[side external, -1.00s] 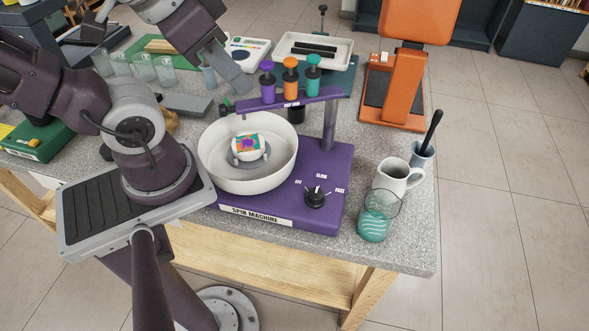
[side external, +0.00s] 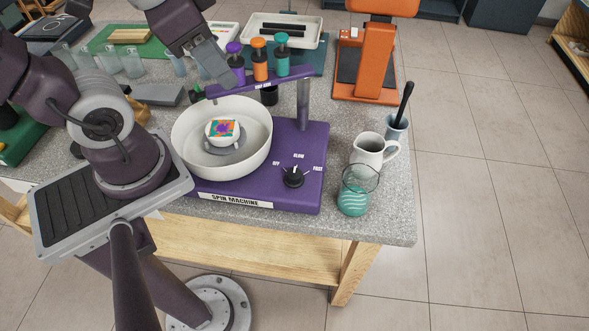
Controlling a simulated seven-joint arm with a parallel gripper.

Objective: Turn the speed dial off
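The speed dial (side external: 293,177) is a black knob on the front right of the purple spin machine (side external: 300,140). Its labels read OFF at left, SLOW at top and FAST at right. A white mark on the knob seems to point up toward SLOW, but it is small.
Purple, orange and teal bottles (side external: 260,62) stand in a raised bar (side external: 285,80) on a post. A painted piece (side external: 222,128) sits in the bowl. A white pitcher (side external: 368,150) and a glass of teal liquid (side external: 354,198) stand right of the dial. The counter front edge is near.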

